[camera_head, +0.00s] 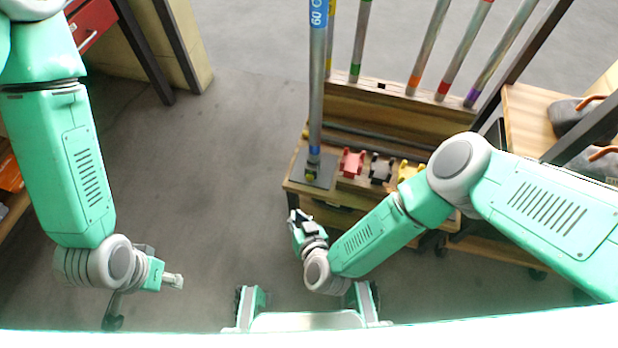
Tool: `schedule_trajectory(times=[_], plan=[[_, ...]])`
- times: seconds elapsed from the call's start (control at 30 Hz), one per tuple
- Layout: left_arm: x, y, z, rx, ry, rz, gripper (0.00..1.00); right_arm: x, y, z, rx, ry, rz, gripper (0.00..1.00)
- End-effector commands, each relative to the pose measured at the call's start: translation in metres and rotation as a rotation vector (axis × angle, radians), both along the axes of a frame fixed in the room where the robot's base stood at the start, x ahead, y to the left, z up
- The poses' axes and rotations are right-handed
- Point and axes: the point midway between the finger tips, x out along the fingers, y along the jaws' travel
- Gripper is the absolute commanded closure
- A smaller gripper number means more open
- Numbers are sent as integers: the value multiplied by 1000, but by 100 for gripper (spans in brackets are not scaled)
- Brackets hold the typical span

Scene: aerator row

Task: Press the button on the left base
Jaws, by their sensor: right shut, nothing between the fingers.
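The left base (325,171) is a dark grey square plate at the left end of a wooden cart. A tall grey pole (316,100) with blue bands stands upright on it. A small yellow-green button (310,176) shows at the foot of the pole, near the plate's front edge. My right gripper (294,216) is shut and empty, below and slightly left of the base in the picture, apart from the button. My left gripper (176,281) is over the floor at lower left, far from the cart; its finger opening is too small to tell.
Red (352,163), black (381,168) and yellow (408,171) holders sit on the wooden cart (345,186) right of the base. Several poles with coloured bands stand behind. A shelf with grey items (570,117) is at right. The floor (220,180) left of the cart is clear.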

Motion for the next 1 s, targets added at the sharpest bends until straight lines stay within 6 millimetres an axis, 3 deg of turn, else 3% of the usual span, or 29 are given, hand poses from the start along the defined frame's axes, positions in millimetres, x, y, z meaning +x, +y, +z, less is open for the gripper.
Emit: schedule_trajectory(times=[0.53,1.0], plan=[[0,0,-20,0,0,0,60,67,-22,-1,-1,-3,-1,100],[0,0,-22,0,0,0,60,79,-26,0,0,-1,-1,100]])
